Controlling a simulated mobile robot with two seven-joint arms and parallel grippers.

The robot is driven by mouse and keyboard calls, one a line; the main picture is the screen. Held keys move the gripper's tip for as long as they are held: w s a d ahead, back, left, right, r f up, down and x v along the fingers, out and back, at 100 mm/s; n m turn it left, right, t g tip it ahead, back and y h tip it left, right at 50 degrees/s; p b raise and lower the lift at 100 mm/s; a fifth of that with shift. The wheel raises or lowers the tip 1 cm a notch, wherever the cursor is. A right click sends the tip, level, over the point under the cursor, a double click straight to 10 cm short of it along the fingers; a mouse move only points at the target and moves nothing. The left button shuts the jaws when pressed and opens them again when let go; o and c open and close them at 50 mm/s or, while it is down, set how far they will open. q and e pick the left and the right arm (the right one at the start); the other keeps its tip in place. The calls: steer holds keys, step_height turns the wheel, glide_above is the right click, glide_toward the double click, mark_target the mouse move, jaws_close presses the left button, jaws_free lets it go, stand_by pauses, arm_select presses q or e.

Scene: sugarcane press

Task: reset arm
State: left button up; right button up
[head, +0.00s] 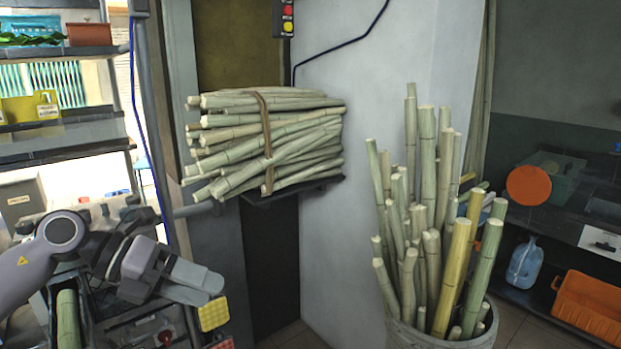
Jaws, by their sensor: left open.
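My left arm comes in from the left, low in the head view. Nothing is between the fingers. The gripper is in front of the dark panel, below and to the left of the tied cane bundle (285,135). My right gripper is not in the picture.
The bundle rests on a wall shelf (300,189). A bin (440,342) full of upright canes stands at right. A cut cane (68,320) lies in a tray under my left arm. An orange crate (590,305) and a blue jug (524,264) are at far right.

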arm_select(q)
steer(key=s+d+f+n+t+h, duration=0.2)
steer(key=s+d+n+h, duration=0.1)
steer(key=d+n+h, duration=0.4)
steer(key=s+a+f+n+t+y, duration=0.1)
steer(key=a+f+n+t+y, duration=0.2)
steer(key=f+n+t+y, duration=0.6)
steer(key=s+a+f+n+t+y, duration=0.3)
steer(key=f+n, duration=0.5)
steer(key=n, duration=0.6)
steer(key=s+a+f+n+g+y, duration=0.1)
steer(key=s+f+n+g+y, duration=0.1)
steer(key=s+f, duration=0.4)
steer(key=s+a+f+n+g+y, duration=0.2)
steer(key=s+f+n+g, duration=0.1)
steer(key=s+f+n, duration=0.2)
step_height(320, 180, down, 4)
steer(key=shift+s+a+f+g, duration=0.1)
steer(key=shift+s+a+g, duration=0.25)
steer(key=shift+s, duration=0.6)
steer(key=shift+d, duration=0.1)
